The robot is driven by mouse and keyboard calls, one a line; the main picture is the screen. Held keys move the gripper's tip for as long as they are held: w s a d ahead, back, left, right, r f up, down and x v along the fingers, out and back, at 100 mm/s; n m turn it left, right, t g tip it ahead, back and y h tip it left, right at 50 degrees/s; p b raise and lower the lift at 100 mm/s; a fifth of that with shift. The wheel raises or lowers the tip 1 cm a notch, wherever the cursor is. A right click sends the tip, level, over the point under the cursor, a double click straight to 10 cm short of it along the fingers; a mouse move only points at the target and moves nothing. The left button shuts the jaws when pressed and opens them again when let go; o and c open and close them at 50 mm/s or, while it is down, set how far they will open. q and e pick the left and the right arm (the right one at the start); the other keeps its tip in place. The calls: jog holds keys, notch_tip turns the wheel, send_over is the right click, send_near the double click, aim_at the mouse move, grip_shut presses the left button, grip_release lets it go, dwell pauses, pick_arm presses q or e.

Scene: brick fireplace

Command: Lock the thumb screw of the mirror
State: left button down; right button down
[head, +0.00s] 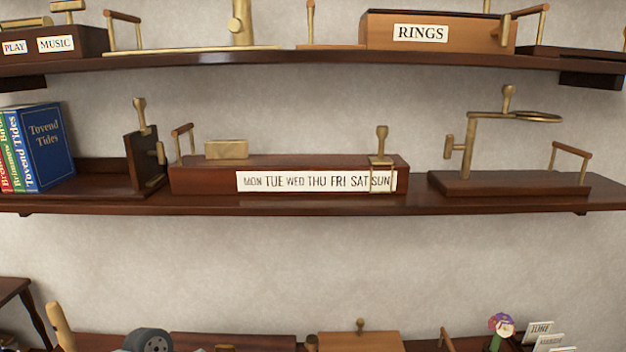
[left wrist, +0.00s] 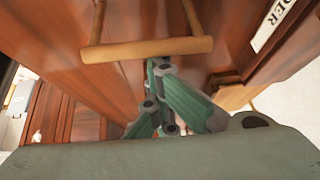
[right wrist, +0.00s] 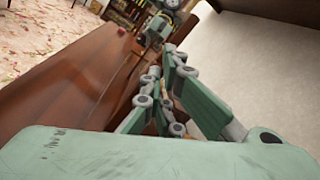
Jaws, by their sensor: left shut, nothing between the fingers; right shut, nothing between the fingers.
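On the right of the middle shelf, a brass post stands on a dark wooden base (head: 510,183). Its arm carries a round, brass-rimmed disc (head: 535,117), seen nearly edge-on, which looks like the mirror. A brass knob (head: 508,98) stands upright on top of the arm. A brass thumb screw (head: 450,147) juts from the post's left side; I cannot tell whether it is tight. Neither gripper shows in the head view. My left gripper (left wrist: 163,75) is shut and empty by a wooden handle bar (left wrist: 148,48). My right gripper (right wrist: 160,75) is shut and empty beside a brown wooden surface (right wrist: 75,80).
A weekday box (head: 215,180) stands left of the mirror base, with a gap between them. A wooden-handled brass bar (head: 572,150) rises from the base's right end. The upper shelf (head: 300,60) runs overhead with a RINGS box (head: 480,38). Books (head: 50,145) stand far left.

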dwell(0.5)
jog(key=d, duration=0.6)
jog(key=shift+s+r, duration=0.25)
jog(key=s+a+f, duration=0.1)
jog(key=s+a, duration=0.2)
jog(key=a, duration=0.3)
jog(key=shift+a+f, duration=0.15)
jog(key=shift+f, duration=0.15)
dwell(0.6)
jog(key=shift+w+f, duration=0.35)
jog(key=shift+w, duration=0.1)
dwell(1.3)
